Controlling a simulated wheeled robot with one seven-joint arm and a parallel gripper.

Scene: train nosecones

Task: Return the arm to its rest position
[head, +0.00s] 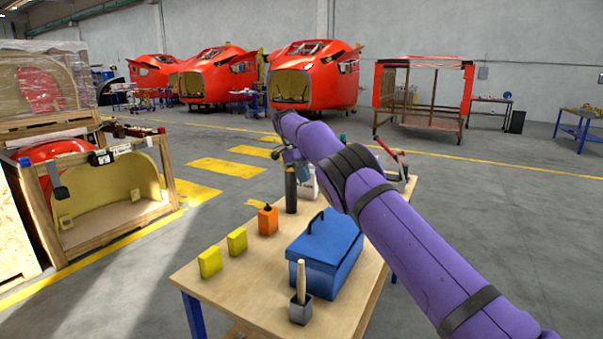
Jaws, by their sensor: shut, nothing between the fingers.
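My purple arm (345,170) reaches from the lower right up over the workbench, with its far end near the middle of the view. My gripper (291,158) hangs below that far end, small and partly hidden by the arm. It is shut and holds nothing. It appears just above or behind a dark cylinder (291,192) on the bench; I cannot tell the gap between them.
A wooden crate (165,165) stands left. Red nosecones (335,85) stand behind.

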